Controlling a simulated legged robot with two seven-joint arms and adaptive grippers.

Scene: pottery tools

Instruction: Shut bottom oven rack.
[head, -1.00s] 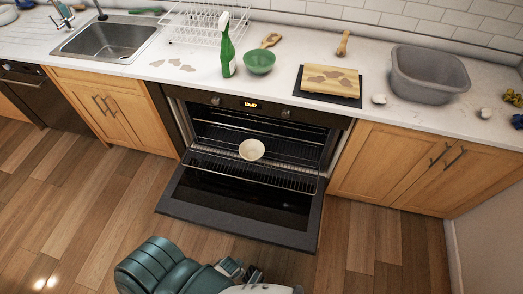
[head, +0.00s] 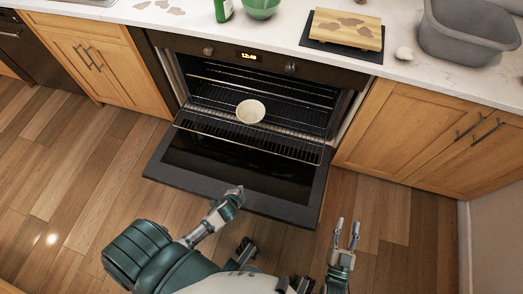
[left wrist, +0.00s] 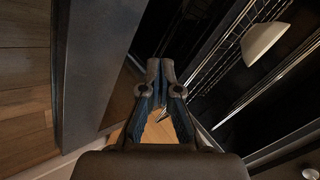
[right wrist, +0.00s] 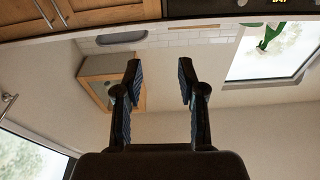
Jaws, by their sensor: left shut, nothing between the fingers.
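The oven (head: 262,57) stands with its door (head: 230,185) folded down. A wire rack (head: 285,150) is pulled partly out above the door. A cream bowl (head: 250,111) sits on the rack; it also shows in the left wrist view (left wrist: 265,42), beside the rack's bars (left wrist: 225,60). My left gripper (head: 237,192) is at the outer edge of the open door, lower than and in front of the rack; its fingertips (left wrist: 160,66) are together and empty. Whether it touches the door I cannot tell. My right gripper (head: 346,230) is open and empty, right of the door, fingers pointing up.
Wooden cabinets (head: 420,125) flank the oven. The counter above holds a cutting board (head: 345,28), a grey tub (head: 465,35), a green bowl (head: 261,8) and a green bottle (head: 223,9). The wood floor (head: 65,195) left of the door is clear.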

